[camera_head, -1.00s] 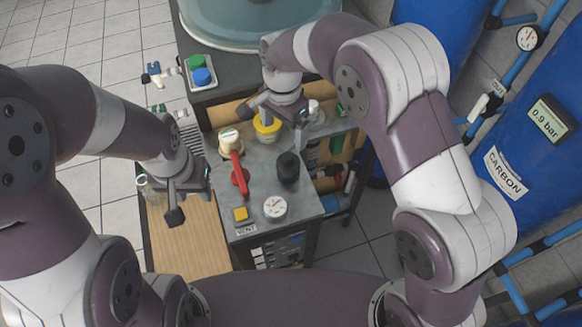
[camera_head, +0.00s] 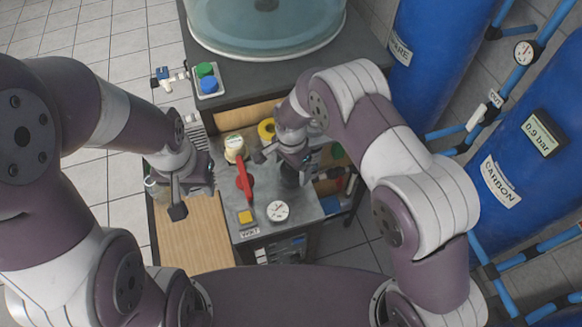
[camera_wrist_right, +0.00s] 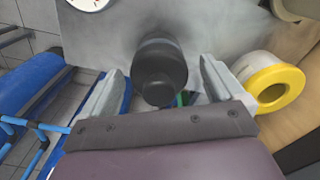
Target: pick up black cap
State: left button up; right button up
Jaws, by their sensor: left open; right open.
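The black cap (camera_head: 290,176) stands on the grey metal top of the small cart, partly hidden behind my right gripper in the head view. In the right wrist view the black cap (camera_wrist_right: 159,72) is upright between and just beyond the two open fingers of my right gripper (camera_wrist_right: 160,85). No contact with the fingers shows. My right gripper (camera_head: 282,160) is above the cap in the head view, open and empty. My left gripper (camera_head: 190,200) is open and empty over the wooden board at the left.
A red-handled valve (camera_head: 244,178), a yellow button (camera_head: 245,217) and a gauge (camera_head: 277,211) sit on the cart top (camera_head: 310,212). A yellow-rimmed cylinder (camera_wrist_right: 276,82) stands right of the cap in the wrist view. Blue and green caps lie in a tray (camera_head: 209,93).

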jog(key=c, duration=1)
